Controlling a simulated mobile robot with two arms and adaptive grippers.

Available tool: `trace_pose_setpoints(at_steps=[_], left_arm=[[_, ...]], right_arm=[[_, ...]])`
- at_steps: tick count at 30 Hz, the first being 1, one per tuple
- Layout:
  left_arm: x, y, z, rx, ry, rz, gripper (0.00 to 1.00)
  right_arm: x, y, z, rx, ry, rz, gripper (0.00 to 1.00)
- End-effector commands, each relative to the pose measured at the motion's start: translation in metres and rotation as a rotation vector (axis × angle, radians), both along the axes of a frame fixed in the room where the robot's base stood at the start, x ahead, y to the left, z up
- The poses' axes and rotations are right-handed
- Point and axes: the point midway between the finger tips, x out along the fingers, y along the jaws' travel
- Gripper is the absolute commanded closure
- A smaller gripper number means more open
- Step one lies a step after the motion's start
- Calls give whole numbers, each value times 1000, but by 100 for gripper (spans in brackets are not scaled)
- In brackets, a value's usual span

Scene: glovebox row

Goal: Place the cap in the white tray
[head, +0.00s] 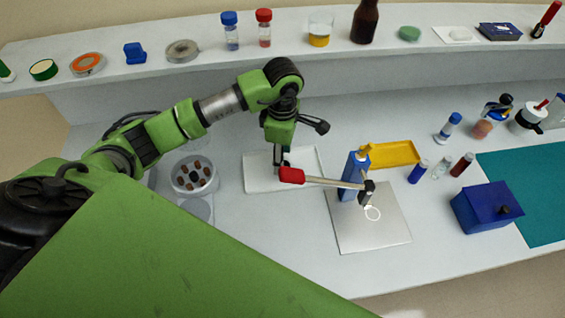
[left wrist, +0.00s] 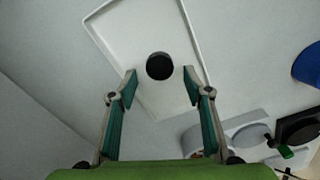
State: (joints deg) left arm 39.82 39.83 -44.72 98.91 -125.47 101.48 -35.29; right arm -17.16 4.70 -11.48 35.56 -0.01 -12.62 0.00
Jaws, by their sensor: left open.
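The white tray (head: 258,181) lies on the bench; in the left wrist view its rim (left wrist: 186,18) is seen from above. A black round cap (left wrist: 159,66) shows inside the tray's outline. My left gripper (head: 282,162) is above the tray, fingers pointing down. In the left wrist view the gripper (left wrist: 161,74) is open, with a gap between the cap and each fingertip. I cannot tell whether the cap touches the tray floor. The cap is hidden in the head view. My right gripper is not in view.
A blue post (head: 350,178) on a grey plate (head: 372,235) has a red-handled lever (head: 291,175) overlapping the tray in the picture. A round device with brown tubes (head: 195,175) stands left. A yellow tray (head: 392,154) and blue box (head: 487,208) are right.

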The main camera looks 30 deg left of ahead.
Motion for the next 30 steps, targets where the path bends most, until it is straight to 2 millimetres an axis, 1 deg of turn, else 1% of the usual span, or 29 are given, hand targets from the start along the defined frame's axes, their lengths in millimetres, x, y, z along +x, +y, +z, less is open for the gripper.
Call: trace_pose_setpoints(at_steps=[1, 6, 9, 12, 15, 18, 30], left_arm=[[2, 0, 9, 0, -8, -1, 55], [2, 0, 47, 1, -7, -1, 55], [1, 0, 65, 1, -6, -1, 55], [1, 0, 78, 0, -4, 0, 55], [0, 0, 85, 1, -2, 0, 55], [0, 0, 89, 0, -1, 0, 55], [0, 0, 89, 0, 0, 0, 55]], right_arm=[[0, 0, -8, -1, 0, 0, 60], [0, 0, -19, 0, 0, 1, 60], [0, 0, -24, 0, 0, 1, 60], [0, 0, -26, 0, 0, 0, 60], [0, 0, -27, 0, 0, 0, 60], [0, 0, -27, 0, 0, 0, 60], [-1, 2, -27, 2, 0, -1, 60]])
